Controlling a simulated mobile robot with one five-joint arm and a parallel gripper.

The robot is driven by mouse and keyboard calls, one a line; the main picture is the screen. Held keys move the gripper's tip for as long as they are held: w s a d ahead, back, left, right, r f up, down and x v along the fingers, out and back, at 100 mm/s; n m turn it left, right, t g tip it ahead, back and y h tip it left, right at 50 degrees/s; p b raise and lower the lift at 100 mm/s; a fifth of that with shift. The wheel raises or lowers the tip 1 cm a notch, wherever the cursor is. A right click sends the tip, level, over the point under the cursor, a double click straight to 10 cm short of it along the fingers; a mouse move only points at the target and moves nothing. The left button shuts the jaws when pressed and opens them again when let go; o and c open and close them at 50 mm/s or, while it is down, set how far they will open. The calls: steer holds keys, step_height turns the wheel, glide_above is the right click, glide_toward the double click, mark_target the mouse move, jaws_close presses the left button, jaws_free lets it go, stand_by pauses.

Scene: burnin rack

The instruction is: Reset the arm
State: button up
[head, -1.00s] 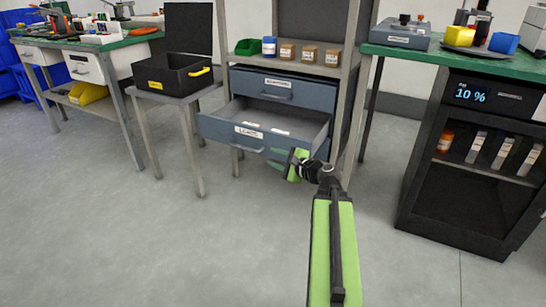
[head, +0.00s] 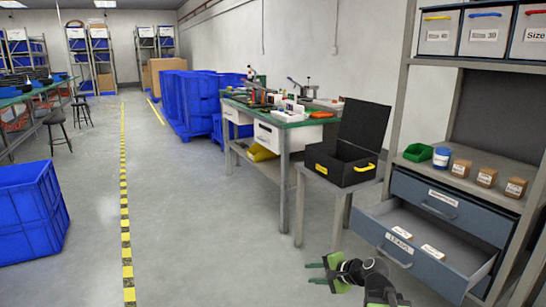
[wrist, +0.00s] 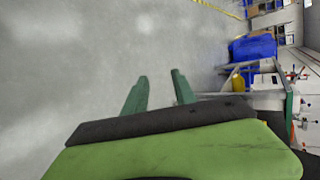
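My gripper (head: 325,273) is low at the bottom of the head view, in front of the open lower drawer (head: 384,237) of the grey-blue cabinet. Its green fingers point left and stand apart with nothing between them. In the wrist view the two green fingers (wrist: 162,92) are spread over bare grey floor. My arm behind the gripper is mostly cut off by the head view's lower edge.
The drawer holds small white-labelled items (head: 433,251). Left of it a small table carries an open black case (head: 340,164). A green-topped workbench (head: 284,122) stands farther back. Blue crates (head: 30,215) are at far left. The floor between is clear.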

steer(key=s+a+f+n+g+h+p, duration=0.2)
steer(key=s+a+n+g, duration=0.2)
steer(key=s+a+n, duration=0.2)
steer(key=s+d+f+n+g+h, duration=0.4)
steer(key=s+d+n+h, duration=0.2)
steer(key=s+d, duration=0.25)
step_height(320, 180, up, 38)
steer(key=p, duration=3.8)
steer(key=shift+w+d, duration=0.2)
steer(key=shift+w, duration=0.25)
